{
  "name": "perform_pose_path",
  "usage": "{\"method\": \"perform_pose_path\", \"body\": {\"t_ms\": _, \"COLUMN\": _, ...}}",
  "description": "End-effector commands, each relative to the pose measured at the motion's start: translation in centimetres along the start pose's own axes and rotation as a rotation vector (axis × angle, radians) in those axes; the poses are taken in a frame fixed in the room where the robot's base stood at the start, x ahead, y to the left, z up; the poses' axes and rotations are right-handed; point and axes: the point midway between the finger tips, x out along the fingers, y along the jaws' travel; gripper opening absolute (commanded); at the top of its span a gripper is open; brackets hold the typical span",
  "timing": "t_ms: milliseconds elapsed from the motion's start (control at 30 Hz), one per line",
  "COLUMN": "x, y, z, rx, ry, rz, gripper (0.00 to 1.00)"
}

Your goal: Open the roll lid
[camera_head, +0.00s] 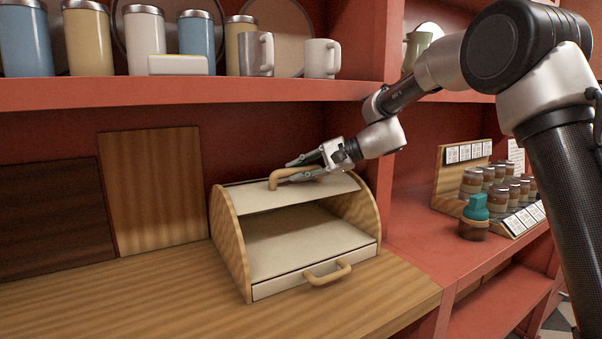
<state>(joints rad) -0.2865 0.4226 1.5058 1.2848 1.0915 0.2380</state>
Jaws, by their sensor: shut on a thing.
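The bread box (230,240) stands on the wooden counter, with rounded wooden sides and a cream front. Its roll lid (285,194) is raised to the upper part of the box, and the dark gap below it shows the empty-looking interior floor. The lid's wooden handle (290,172) is at the top front. My gripper (305,166) reaches in from the right and is shut on this handle. A lower front panel with its own wooden handle (328,273) is closed beneath the opening. The fingers partly cover the right part of the lid handle.
A red shelf (190,92) with canisters and mugs (322,58) runs above the box. Cutting boards (152,188) lean on the wall at left. A spice rack (452,165) and a teal-topped jar (475,215) stand at right. The counter's front left is clear.

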Motion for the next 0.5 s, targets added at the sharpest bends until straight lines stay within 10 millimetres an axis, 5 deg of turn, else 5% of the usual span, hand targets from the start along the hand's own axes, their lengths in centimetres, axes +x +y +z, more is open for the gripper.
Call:
{"method": "perform_pose_path", "body": {"t_ms": 167, "x": -0.01, "y": -0.05, "z": 0.00, "rx": 0.000, "ry": 0.001, "rz": -0.001, "gripper": 0.00}}
{"method": "perform_pose_path", "body": {"t_ms": 200, "x": -0.01, "y": -0.05, "z": 0.00, "rx": 0.000, "ry": 0.000, "rz": -0.001, "gripper": 0.21}}
{"method": "perform_pose_path", "body": {"t_ms": 300, "x": -0.01, "y": -0.03, "z": 0.00, "rx": 0.000, "ry": 0.000, "rz": -0.001, "gripper": 0.39}}
{"method": "perform_pose_path", "body": {"t_ms": 500, "x": 0.00, "y": 0.04, "z": -0.02, "rx": 0.001, "ry": 0.000, "rz": 0.000, "gripper": 0.41}}
